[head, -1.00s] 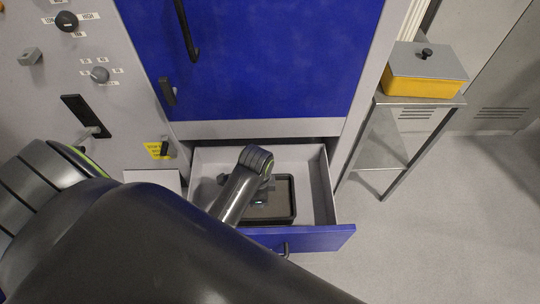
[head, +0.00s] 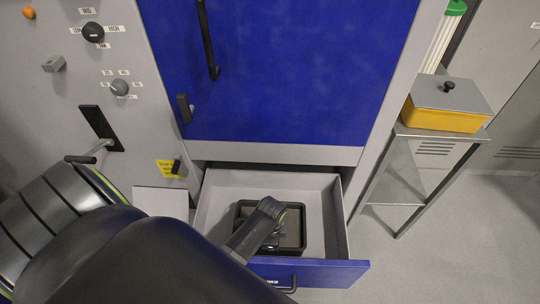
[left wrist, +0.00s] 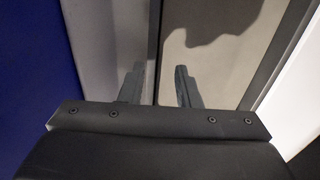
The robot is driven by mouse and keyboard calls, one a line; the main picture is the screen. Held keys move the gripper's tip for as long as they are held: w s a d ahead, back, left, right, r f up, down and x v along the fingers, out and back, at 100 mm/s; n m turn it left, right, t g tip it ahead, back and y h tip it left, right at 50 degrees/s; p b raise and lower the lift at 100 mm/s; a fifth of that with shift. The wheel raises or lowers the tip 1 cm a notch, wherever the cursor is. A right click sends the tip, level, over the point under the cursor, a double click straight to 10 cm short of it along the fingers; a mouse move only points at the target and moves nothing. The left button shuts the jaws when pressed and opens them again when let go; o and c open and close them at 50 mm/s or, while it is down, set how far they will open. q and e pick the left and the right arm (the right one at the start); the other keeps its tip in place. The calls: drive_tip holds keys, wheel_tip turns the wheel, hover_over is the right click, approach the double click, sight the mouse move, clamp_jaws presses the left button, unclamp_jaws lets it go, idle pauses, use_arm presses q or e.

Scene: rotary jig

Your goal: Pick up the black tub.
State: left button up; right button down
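The black tub (head: 304,232) is a shallow rectangular tray with a dark rim and a grey-brown inside. It lies in the open drawer (head: 325,212). In the head view my left arm reaches over the tub and covers its left and front part, and the fingertips are hidden. In the left wrist view my left gripper (left wrist: 158,88) is open, with its two fingers apart. A thin dark edge, seemingly a wall of the tub (left wrist: 155,45), runs between the fingers. I cannot tell whether they touch it. My right gripper is not in view.
The drawer's blue front (head: 330,273) has a dark handle (head: 283,284). Above is a large blue door (head: 300,70). A control panel with knobs (head: 93,32) and a lever (head: 100,146) is at left. A metal stand (head: 400,180) at right holds a yellow box (head: 440,119) with a grey lid.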

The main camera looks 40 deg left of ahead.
use_arm(q)
drive_tip(key=f, duration=0.2)
drive_tip(key=s+f, duration=0.1)
drive_tip(key=shift+a+f+b, duration=0.15)
drive_tip(key=shift+f+b, duration=0.25)
drive_tip(key=shift+f, duration=0.65)
clamp_jaws()
drive_tip(key=shift+r, duration=0.1)
idle(0.5)
